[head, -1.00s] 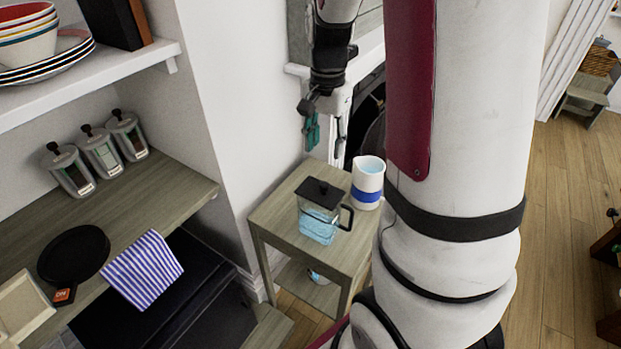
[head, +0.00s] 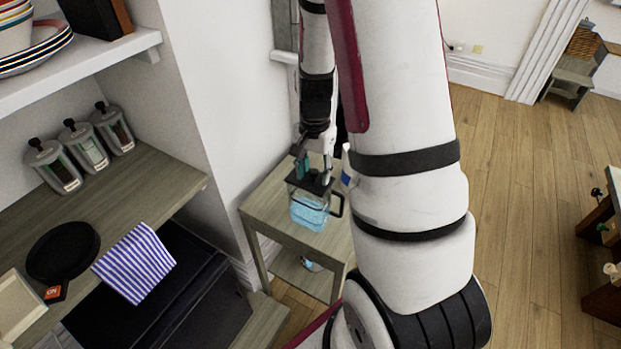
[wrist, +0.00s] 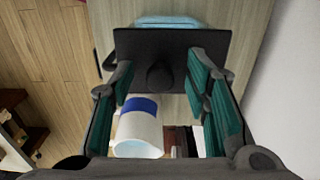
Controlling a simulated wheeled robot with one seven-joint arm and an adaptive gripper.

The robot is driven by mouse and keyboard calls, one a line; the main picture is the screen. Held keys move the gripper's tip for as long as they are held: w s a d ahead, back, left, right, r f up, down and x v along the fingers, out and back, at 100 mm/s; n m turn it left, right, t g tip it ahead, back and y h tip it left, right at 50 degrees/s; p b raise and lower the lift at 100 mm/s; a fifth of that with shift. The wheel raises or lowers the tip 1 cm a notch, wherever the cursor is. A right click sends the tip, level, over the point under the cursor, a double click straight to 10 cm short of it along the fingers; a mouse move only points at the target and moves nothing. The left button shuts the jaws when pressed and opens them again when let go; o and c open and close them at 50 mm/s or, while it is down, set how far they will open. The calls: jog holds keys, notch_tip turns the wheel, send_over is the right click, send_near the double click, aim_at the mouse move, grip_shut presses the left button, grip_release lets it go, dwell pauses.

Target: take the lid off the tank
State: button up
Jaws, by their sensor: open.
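The tank (head: 308,212) is a clear box-shaped vessel with blue contents and a dark side handle, standing on a small wooden side table (head: 262,205). Its dark square lid (head: 302,184) with a round knob sits on top. In the wrist view the lid (wrist: 143,44) and its knob (wrist: 160,75) lie between my fingers. My gripper (wrist: 163,88) is open, with green-padded fingers on either side of the knob and apart from it. In the head view my gripper (head: 314,170) is just above the lid, pointing down, and my arm partly covers this area.
A white cup with a blue band (wrist: 138,125) stands on the table close to the tank; my arm mostly hides it in the head view. A white wall (head: 215,120) borders the table. A shelf with canisters (head: 83,148) is at left.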

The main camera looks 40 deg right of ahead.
aim_at(316, 173)
jog(key=shift+f, duration=0.15)
grip_shut()
jog(key=shift+r, duration=0.95)
jog(key=shift+s+r, duration=0.2)
jog(key=shift+r, duration=0.3)
jog(key=shift+s+r, duration=0.2)
jog(key=shift+r, duration=0.25)
jog(key=s+r, duration=0.1)
jog(key=s, duration=1.4)
jog(key=shift+s+r+p, duration=0.15)
jog(key=shift+p, duration=0.3)
jog(key=shift+d, duration=0.1)
